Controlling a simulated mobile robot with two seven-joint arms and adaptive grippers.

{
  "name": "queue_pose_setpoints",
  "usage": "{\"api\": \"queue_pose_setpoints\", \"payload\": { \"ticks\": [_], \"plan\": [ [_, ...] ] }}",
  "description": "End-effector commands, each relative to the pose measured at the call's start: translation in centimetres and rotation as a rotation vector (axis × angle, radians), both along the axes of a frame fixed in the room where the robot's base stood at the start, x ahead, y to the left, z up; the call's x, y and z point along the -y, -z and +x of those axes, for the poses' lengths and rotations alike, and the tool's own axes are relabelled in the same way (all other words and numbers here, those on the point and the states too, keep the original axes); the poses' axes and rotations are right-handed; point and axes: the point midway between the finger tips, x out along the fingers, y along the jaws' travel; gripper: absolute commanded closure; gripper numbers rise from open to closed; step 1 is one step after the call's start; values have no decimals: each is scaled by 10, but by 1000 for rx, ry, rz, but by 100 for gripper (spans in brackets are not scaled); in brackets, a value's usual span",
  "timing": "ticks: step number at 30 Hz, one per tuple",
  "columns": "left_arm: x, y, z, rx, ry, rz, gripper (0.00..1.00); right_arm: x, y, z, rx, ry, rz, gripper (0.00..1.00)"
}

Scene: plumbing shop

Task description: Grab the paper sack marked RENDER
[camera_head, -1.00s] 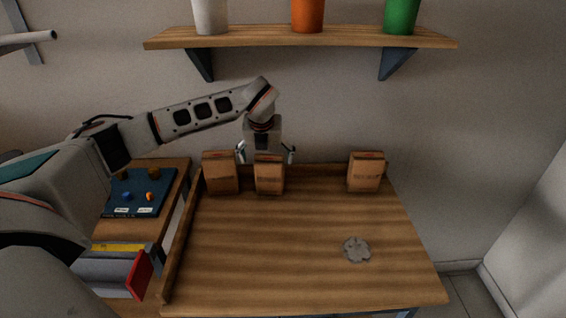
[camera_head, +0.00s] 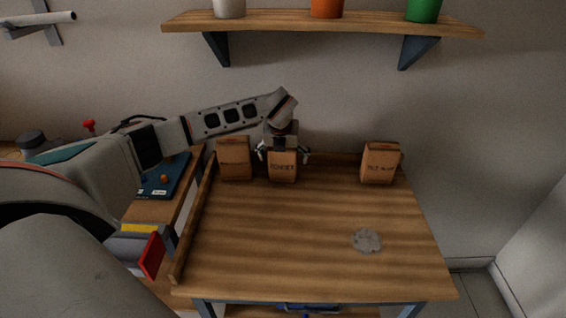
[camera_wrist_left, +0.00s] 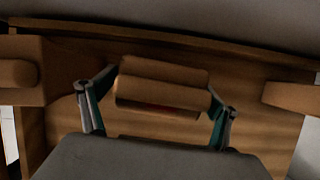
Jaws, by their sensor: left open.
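Three brown paper sacks stand at the back of the wooden table. The middle sack (camera_head: 283,170) has a dark printed label, too blurred to read for sure as RENDER. The left sack (camera_head: 235,160) has no legible print, and the right sack (camera_head: 380,165) has a label that seems to start with TILE. My left gripper (camera_head: 283,156) is open at the top of the middle sack, one finger on each side. In the left wrist view the middle sack (camera_wrist_left: 163,80) lies between the spread fingers, with gaps showing. My right gripper is not in view.
The left sack stands close beside my gripper. The table (camera_head: 300,235) is clear in front, apart from a grey patch (camera_head: 366,240). A raised edge (camera_head: 195,225) runs along its left side. A shelf (camera_head: 325,24) with three cups hangs above.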

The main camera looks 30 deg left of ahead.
Motion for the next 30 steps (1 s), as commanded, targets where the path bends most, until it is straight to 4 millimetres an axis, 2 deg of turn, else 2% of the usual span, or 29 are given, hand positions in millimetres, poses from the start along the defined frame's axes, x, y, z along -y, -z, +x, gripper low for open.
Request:
{"api": "queue_pose_setpoints", "payload": {
  "ticks": [2, 9, 11, 20, 23, 30],
  "plan": [
    [0, 0, 0, 0, 0, 0, 11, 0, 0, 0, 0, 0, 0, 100],
    [0, -1, 0, 0, 0, 0, 73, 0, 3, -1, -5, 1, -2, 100],
    [0, -4, 2, 7, 0, 0, 86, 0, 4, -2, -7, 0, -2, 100],
    [-1, -9, 2, 8, 0, 0, 87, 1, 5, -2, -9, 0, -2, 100],
    [-1, -20, 3, 11, 1, 1, 87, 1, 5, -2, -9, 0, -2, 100],
    [-1, -60, 3, 11, 1, 1, 87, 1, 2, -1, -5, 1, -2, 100]
  ]
}}
